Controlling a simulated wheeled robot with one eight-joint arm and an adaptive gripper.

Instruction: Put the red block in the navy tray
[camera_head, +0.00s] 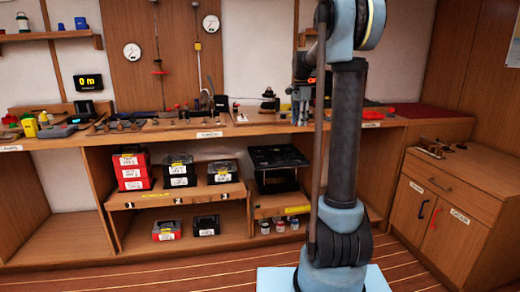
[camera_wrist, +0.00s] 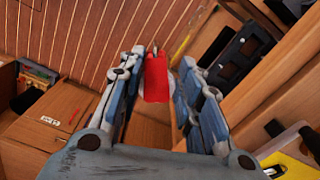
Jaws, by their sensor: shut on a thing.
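The red block (camera_wrist: 156,78) shows in the wrist view between the tips of my gripper (camera_wrist: 160,62), with a small metal fitting at its top end. The fingers are shut on it. In the head view my gripper (camera_head: 300,112) points down over the workbench, left of my arm, and the red block cannot be made out there. I cannot pick out a navy tray for certain in either view. A dark open-framed tray or stand (camera_head: 278,156) sits under the bench; its colour reads as near black.
The workbench (camera_head: 150,134) carries several tools and small items. Red and black cases (camera_head: 132,171) stand on the shelf below. A wooden cabinet (camera_head: 450,205) stands at the right. Plank floor (camera_head: 160,278) is clear in front. The wrist view shows a dark holed panel (camera_wrist: 238,52) at upper right.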

